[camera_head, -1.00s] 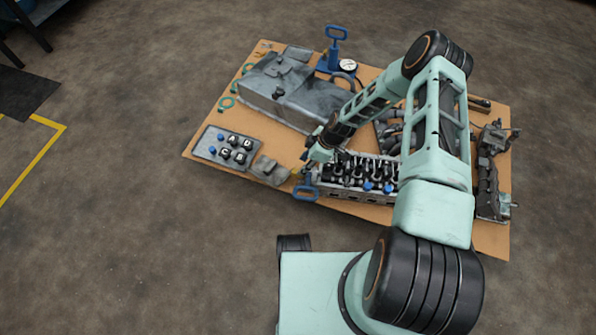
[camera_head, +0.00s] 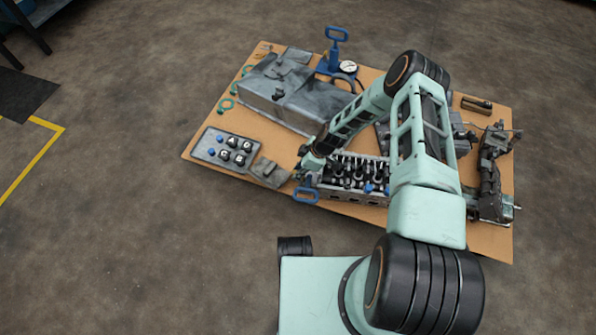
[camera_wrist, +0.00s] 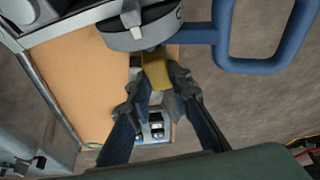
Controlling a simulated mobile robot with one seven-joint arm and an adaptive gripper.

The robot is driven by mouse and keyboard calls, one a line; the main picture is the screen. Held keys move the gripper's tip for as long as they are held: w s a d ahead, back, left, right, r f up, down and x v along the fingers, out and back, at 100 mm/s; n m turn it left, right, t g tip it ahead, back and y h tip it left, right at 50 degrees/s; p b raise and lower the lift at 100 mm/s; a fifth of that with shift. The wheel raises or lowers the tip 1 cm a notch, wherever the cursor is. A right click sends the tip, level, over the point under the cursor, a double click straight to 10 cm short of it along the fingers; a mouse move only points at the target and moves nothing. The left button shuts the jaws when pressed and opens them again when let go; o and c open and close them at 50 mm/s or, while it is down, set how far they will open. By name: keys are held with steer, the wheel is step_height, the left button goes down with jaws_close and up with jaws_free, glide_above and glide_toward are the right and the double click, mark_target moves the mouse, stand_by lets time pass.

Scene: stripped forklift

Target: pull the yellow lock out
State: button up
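The yellow lock (camera_wrist: 154,62) shows at the top middle of the wrist view, just under a round grey metal part (camera_wrist: 140,35). My gripper (camera_wrist: 158,78) has one finger on each side of the lock, and both fingertips appear to press on it. The lock's upper end meets the underside of the round part. A blue handle (camera_wrist: 262,68) extends to the right of the round part; it also shows in the head view (camera_head: 306,196). In the head view my gripper (camera_head: 302,170) is at the left end of the engine head (camera_head: 350,197). The lock cannot be made out there.
The brown board (camera_head: 215,170) carries a grey tank (camera_head: 300,100), a button panel (camera_head: 208,148), a grey bracket (camera_head: 270,173) and a blue pump with a gauge (camera_head: 347,66). Dark machine parts (camera_head: 490,175) lie at the right.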

jaws_close()
steer(key=shift+w+a+f+b, duration=0.1)
steer(key=shift+w+a+b, duration=0.05)
steer(key=shift+a+b, duration=0.65)
steer(key=shift+a, duration=0.15)
steer(key=o, duration=0.9)
jaws_free()
steer(key=v, duration=1.2)
steer(key=shift+a, duration=0.1)
